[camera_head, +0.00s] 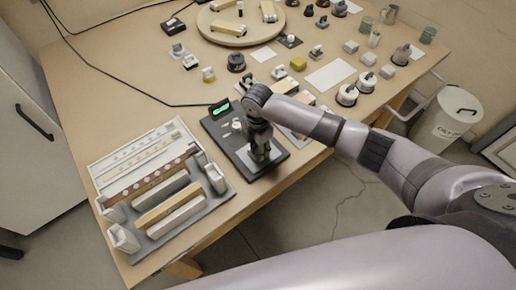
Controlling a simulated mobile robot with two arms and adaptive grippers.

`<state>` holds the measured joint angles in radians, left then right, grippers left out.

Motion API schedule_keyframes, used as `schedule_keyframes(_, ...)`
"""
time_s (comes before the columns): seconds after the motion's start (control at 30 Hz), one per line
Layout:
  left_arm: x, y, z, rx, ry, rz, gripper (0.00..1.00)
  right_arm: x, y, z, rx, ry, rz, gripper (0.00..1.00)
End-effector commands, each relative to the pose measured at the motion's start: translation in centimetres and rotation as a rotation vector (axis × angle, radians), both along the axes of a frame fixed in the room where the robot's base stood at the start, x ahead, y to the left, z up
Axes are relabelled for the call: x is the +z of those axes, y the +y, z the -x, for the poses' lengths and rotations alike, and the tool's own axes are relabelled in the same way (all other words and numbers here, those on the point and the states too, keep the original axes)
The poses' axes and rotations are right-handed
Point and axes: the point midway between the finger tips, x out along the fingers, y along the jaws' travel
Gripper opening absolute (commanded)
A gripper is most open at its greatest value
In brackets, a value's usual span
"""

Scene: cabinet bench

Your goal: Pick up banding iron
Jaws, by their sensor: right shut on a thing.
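My right gripper (261,150) points down over a dark flat station (235,150) near the front edge of the bench. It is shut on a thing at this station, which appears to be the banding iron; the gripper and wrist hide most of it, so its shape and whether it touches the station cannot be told. A unit with a lit green display (221,110) is at the station's back left. My left gripper is not in view.
Left of the station, a grey rack (212,205) holds several long strips, with a white tray (133,148) behind. A bin (445,120) stands right of the bench.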

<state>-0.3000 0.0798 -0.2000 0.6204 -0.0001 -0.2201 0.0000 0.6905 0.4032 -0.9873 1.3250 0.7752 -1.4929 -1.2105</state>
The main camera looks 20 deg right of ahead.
Motion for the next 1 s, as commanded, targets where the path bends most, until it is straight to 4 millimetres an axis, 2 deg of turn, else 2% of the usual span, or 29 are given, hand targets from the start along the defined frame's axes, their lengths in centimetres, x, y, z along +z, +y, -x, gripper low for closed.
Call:
schedule_keyframes(0.17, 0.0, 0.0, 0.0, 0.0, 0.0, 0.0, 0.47, 0.7, 0.0, -0.1, 0.0, -0.002, -0.001, 0.0)
schedule_keyframes(0.37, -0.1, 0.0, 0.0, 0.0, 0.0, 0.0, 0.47, 3.2, 0.1, -0.1, 0.001, -0.005, -0.002, 0.0)
schedule_keyframes(0.8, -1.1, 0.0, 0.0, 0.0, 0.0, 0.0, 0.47, 14.8, 0.0, -0.1, 0.001, -0.008, -0.002, 0.0)
schedule_keyframes(1.0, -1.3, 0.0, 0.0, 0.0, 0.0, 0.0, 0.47, 18.4, 0.0, -0.1, 0.0, -0.004, -0.001, 0.0)
